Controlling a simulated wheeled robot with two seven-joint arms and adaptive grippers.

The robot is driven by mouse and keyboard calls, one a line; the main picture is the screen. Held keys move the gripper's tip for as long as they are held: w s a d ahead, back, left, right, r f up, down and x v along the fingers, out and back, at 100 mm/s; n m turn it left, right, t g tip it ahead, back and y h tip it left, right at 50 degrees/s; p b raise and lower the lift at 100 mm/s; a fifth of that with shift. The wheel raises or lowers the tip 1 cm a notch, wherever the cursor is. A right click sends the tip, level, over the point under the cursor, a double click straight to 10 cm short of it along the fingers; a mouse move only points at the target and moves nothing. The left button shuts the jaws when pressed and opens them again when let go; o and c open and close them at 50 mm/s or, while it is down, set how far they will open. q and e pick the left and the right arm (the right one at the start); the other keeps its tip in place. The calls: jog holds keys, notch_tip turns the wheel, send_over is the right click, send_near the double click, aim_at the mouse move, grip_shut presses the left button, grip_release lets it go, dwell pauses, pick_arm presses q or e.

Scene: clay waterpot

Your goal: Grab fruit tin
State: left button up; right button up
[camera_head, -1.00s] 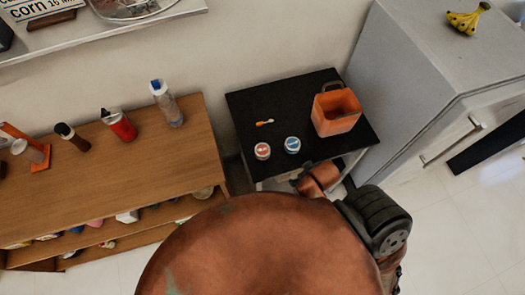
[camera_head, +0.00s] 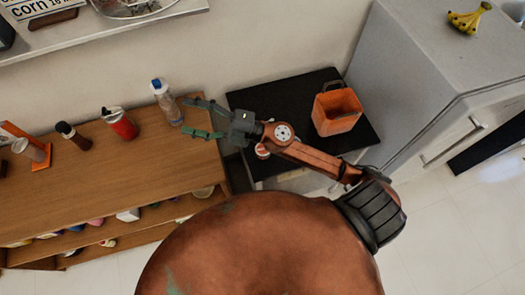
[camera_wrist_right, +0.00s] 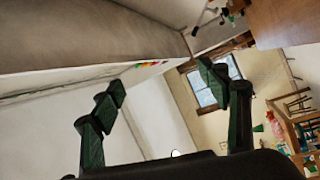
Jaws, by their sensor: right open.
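A small tin with a red and white lid (camera_head: 262,151) stands on the black-topped side table (camera_head: 340,85), partly covered by my right arm. A second tin with a blue lid, seen beside it earlier, is now hidden behind that arm. I cannot tell which one is the fruit tin. My right gripper (camera_head: 187,117) is open and empty, with its green fingers pointing left over the right end of the wooden shelf, left of the tins. The right wrist view shows its spread fingers (camera_wrist_right: 161,84) with nothing between them and no tin. My left gripper is not in view.
An orange bucket (camera_head: 336,111) stands on the right of the side table. A clear bottle with a blue cap (camera_head: 167,103) is just left of my right fingers. A red bottle (camera_head: 120,124) and others stand on the wooden shelf (camera_head: 110,180). A grey fridge (camera_head: 430,50) is at right.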

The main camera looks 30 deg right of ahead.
jog(key=s+a+f+n+g, duration=0.3)
jog(key=a+f+n+g, duration=0.1)
jog(key=n+g, duration=0.1)
jog(key=n+g+h, duration=0.4)
jog(key=g+h, duration=0.4)
jog(key=h, duration=0.8)
send_over(263, 149)
jog(key=f, duration=2.3)
jog(key=shift+d+f, duration=0.3)
jog(key=shift+f, duration=0.05)
jog(key=shift+s+d+f, duration=0.1)
jog(key=shift+d+f, duration=0.1)
jog(key=shift+f, duration=0.6)
jog(key=f, duration=0.4)
jog(key=a+f, duration=0.1)
jog(key=f, duration=0.1)
jog(key=c, duration=1.4)
